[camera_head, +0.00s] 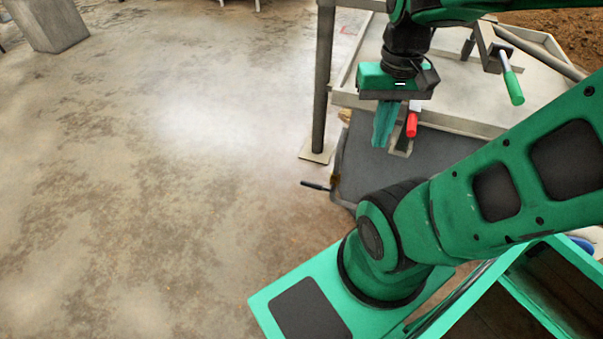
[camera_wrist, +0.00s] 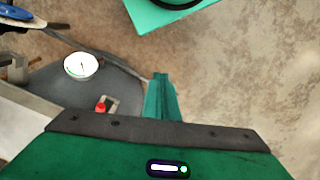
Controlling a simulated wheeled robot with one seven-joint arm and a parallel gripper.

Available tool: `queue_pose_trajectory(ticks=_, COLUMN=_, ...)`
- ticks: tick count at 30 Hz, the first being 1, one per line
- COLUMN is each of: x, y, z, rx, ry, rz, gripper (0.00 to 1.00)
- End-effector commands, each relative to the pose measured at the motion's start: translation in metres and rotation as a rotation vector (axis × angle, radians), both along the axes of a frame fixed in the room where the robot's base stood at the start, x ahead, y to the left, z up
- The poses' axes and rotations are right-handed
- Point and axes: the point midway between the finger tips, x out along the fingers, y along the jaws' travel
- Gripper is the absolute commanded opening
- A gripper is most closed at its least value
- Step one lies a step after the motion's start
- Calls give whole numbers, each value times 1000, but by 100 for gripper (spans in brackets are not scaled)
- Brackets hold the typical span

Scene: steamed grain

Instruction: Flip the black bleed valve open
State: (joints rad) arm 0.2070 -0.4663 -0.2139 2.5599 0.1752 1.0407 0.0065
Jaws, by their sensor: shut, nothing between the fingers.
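A small black lever (camera_head: 316,186) sticks out to the left from the lower left side of a dark grey box-like body (camera_head: 365,165). It looks like the black bleed valve's handle, lying about level. I cannot pick it out in the wrist view. My gripper (camera_head: 384,140) points down above the dark body, up and to the right of the lever and apart from it. Its green fingers are together and empty; they also show in the wrist view (camera_wrist: 160,80).
A red handle (camera_head: 412,122) is just right of my fingers, and a green handle (camera_head: 512,88) is farther right on a pale tray-like table (camera_head: 460,110). A grey post (camera_head: 323,80) stands left of the table. A round white gauge (camera_wrist: 81,66) sits on the dark body. The floor at left is clear.

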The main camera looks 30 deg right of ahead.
Motion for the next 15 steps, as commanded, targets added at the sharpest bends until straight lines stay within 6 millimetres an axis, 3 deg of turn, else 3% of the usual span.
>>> queue_pose_trajectory(ticks=8, x=0, y=0, z=0, rx=0, ry=0, rz=0, gripper=0)
queue_pose_trajectory(ticks=11, x=-9, y=-1, z=4, rx=-2, ry=-13, rz=-2, gripper=0)
queue_pose_trajectory(ticks=15, x=9, y=-8, z=-4, rx=-17, ry=-9, rz=-19, gripper=0)
